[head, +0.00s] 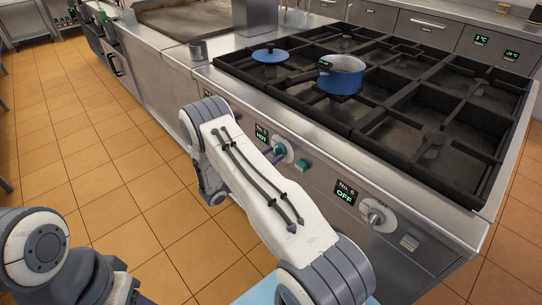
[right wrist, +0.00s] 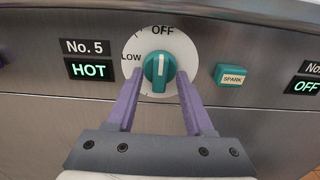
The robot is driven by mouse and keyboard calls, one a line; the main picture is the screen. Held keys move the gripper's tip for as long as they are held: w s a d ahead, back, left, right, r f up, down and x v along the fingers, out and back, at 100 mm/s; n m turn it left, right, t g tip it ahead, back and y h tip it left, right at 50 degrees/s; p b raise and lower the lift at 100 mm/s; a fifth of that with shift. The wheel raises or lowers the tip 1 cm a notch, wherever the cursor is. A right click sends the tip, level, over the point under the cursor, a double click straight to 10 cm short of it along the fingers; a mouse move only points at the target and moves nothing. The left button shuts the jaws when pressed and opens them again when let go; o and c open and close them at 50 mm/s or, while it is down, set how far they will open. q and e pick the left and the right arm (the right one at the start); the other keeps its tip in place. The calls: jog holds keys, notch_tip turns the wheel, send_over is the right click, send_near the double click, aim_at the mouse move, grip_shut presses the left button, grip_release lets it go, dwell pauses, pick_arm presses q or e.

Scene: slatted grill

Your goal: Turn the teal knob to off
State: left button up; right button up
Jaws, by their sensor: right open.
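The teal knob (right wrist: 156,72) sits on a white round dial in the right wrist view. Its white pointer line points about straight up, towards the OFF mark; LOW is at the left. The No. 5 display (right wrist: 90,70) beside it reads HOT. My right gripper (right wrist: 159,78) is open, its purple fingertips on either side of the knob with gaps visible. In the head view the knob (head: 280,149) is partly hidden by my right gripper and arm. My left arm is at the lower left; only a purple bit possibly of its gripper shows at the bottom edge.
A teal SPARK button (right wrist: 231,76) is right of the knob. The No. 6 knob (head: 375,215), grey, has a display reading OFF. A blue pot (head: 341,80) and a blue lid (head: 270,56) rest on the black grates. The tiled floor at left is clear.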

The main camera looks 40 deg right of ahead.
jog(key=a+b, duration=0.1)
jog(key=a, duration=0.9)
jog(key=shift+s, duration=0.4)
jog(key=s+a+r+m+g+y+p, duration=0.1)
jog(key=s+a+r+m+y+p, duration=0.7)
jog(key=s+a+r+y, duration=1.1)
jog(key=s+a+r+m, duration=0.3)
jog(key=s+a+r, duration=0.1)
jog(key=s+a, duration=0.4)
jog(key=shift+r+m+p, duration=0.2)
jog(key=shift+m+p, duration=0.1)
jog(key=shift+p, duration=0.1)
